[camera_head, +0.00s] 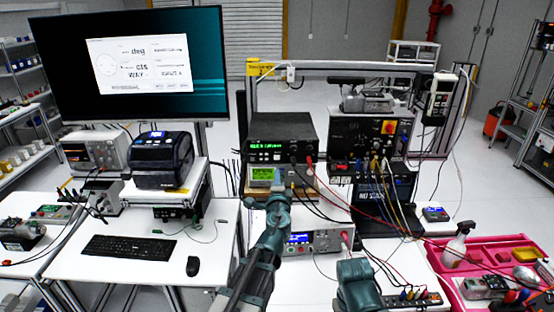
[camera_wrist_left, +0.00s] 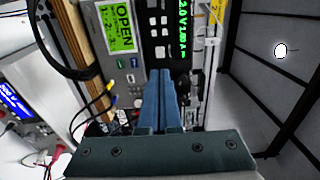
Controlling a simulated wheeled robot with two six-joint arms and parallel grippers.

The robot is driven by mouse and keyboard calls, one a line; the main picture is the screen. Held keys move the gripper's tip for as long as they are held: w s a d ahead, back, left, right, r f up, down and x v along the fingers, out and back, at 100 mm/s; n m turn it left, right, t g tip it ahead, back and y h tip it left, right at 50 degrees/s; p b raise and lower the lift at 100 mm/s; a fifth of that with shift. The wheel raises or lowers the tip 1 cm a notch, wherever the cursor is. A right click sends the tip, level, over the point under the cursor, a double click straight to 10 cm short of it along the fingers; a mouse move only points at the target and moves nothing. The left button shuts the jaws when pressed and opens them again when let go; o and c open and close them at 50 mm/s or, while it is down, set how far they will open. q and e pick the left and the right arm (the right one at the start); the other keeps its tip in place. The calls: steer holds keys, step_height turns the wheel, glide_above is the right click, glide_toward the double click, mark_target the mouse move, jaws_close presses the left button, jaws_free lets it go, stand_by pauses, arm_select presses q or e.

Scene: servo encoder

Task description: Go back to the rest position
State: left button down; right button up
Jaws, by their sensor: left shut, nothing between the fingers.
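My left gripper (camera_head: 291,190) reaches in from the lower middle of the head view, in front of the stacked bench instruments. In the left wrist view its two blue fingers (camera_wrist_left: 165,78) are together with nothing between them. They point at the front of an instrument with a green screen (camera_wrist_left: 122,26) reading OPEN. That instrument (camera_head: 264,175) is partly hidden behind the gripper in the head view. Whether the fingertips touch a panel, I cannot tell. A green part of my right arm (camera_head: 358,285) shows at the bottom; its fingers are not visible.
A black instrument (camera_head: 282,139) sits above, and a white power supply (camera_head: 318,241) with cables is beside my left arm. Red, yellow and black leads hang at the right. A keyboard (camera_head: 130,247), mouse (camera_head: 193,266), monitor (camera_head: 135,65) and label printer (camera_head: 161,160) stand left. A pink tray (camera_head: 450,279) is right.

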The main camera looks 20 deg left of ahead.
arm_select(q)
steer(key=s+d+f+n+g+b, duration=0.1)
steer(key=s+f+n+g+b, duration=0.25)
steer(key=f, duration=0.45)
steer(key=s+d+f+n+g+y+b, duration=0.1)
steer(key=s+f+n+g+b, duration=0.2)
steer(key=s+f, duration=0.3)
steer(key=s+d+f+n+g+b, duration=0.1)
steer(key=s+f+n+g+b, duration=0.25)
steer(key=f, duration=0.55)
steer(key=s+d+f+g+h+b, duration=0.2)
steer(key=s+d+f, duration=0.4)
steer(key=s, duration=0.3)
steer(key=s+d+f+n+g+h+b, duration=0.1)
steer(key=s+d+f+g+h+b, duration=0.1)
steer(key=s+d+f+g, duration=0.3)
steer(key=s+d+f, duration=0.1)
steer(key=s+f, duration=0.1)
steer(key=s, duration=0.2)
steer(key=shift+g+h, duration=0.3)
steer(key=shift+h, duration=0.1)
steer(key=c, duration=1.6)
jaws_free()
steer(key=shift+d, duration=0.1)
